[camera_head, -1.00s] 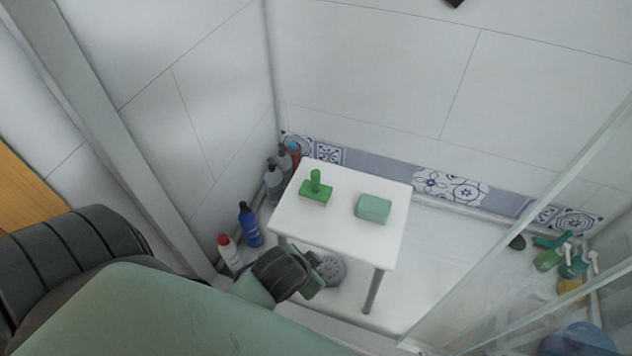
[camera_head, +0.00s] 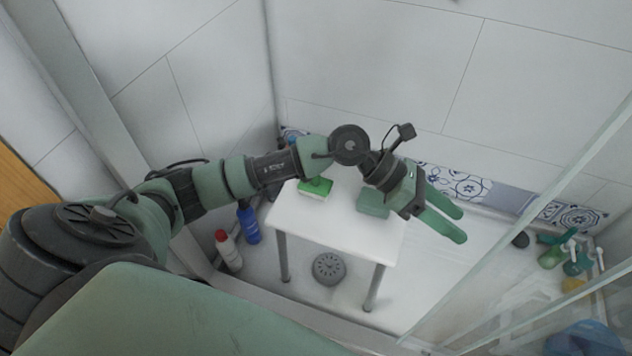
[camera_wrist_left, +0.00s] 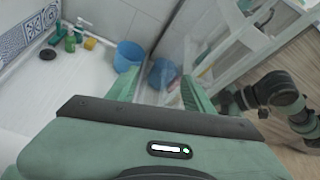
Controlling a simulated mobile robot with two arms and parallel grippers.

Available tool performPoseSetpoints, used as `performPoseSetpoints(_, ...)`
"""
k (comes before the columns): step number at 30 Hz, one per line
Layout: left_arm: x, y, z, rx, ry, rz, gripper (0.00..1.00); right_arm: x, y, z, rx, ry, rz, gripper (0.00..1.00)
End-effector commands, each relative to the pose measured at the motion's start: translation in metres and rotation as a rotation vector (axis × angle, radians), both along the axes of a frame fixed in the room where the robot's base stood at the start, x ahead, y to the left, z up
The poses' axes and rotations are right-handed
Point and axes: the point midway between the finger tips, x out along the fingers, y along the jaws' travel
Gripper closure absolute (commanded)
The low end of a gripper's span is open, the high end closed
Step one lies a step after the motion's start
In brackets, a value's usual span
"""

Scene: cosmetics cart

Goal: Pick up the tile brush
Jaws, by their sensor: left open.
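The tile brush (camera_head: 316,188), green with a pale underside, lies at the left of the white stool top. My left arm crosses above it and hides its upright handle. My left gripper (camera_head: 461,225) is open and empty, past the stool's right edge, with its fingers pointing right, away from the brush. In the left wrist view its two green fingers (camera_wrist_left: 159,74) are apart with nothing between them, and the brush is out of that view. My right arm (camera_wrist_left: 285,95) shows at the right of the wrist view; its jaws are too unclear to read.
A green sponge-like block (camera_head: 372,203) sits on the white stool (camera_head: 345,228), close to my left wrist. A round grey drain (camera_head: 328,268) is below. Bottles (camera_head: 249,223) stand left of the stool. A glass panel (camera_head: 520,225) is at the right. A blue bucket (camera_wrist_left: 128,56) shows in the wrist view.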

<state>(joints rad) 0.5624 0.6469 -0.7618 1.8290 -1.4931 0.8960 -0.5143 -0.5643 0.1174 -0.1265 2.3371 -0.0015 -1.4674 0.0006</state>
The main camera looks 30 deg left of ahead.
Motion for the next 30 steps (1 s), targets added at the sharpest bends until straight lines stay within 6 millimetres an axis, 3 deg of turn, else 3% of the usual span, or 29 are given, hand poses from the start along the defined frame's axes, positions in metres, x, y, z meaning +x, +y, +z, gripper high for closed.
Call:
performPoseSetpoints(1, 0.01, 0.036, -0.028, 0.218, -0.057, -0.066, 0.49, 0.0, 0.0, -0.002, 0.0, 0.001, 0.0, 0.64)
performPoseSetpoints(4, 0.025, 0.124, -0.067, 0.621, -0.091, -0.171, 0.49, 0.001, 0.0, -0.005, 0.001, 0.002, 0.0, 0.64)
performPoseSetpoints(6, 0.033, 0.186, -0.075, 0.851, -0.074, -0.212, 0.49, 0.001, 0.0, -0.007, 0.001, 0.002, 0.0, 0.64)
performPoseSetpoints(9, 0.038, 0.253, -0.07, 1.077, -0.027, -0.239, 0.49, 0.001, 0.0, -0.008, 0.001, 0.002, 0.0, 0.64)
performPoseSetpoints(12, 0.038, 0.293, -0.061, 1.204, 0.017, -0.246, 0.49, 0.001, 0.0, -0.009, 0.0, 0.003, 0.0, 0.64)
performPoseSetpoints(17, 0.036, 0.314, -0.064, 1.272, 0.049, -0.252, 0.49, 0.0, 0.0, -0.005, 0.0, -0.001, 0.0, 0.64)
performPoseSetpoints(30, 0.042, 0.322, -0.122, 1.268, 0.048, -0.251, 0.49, -0.01, -0.002, 0.026, 0.001, -0.017, -0.002, 0.64)
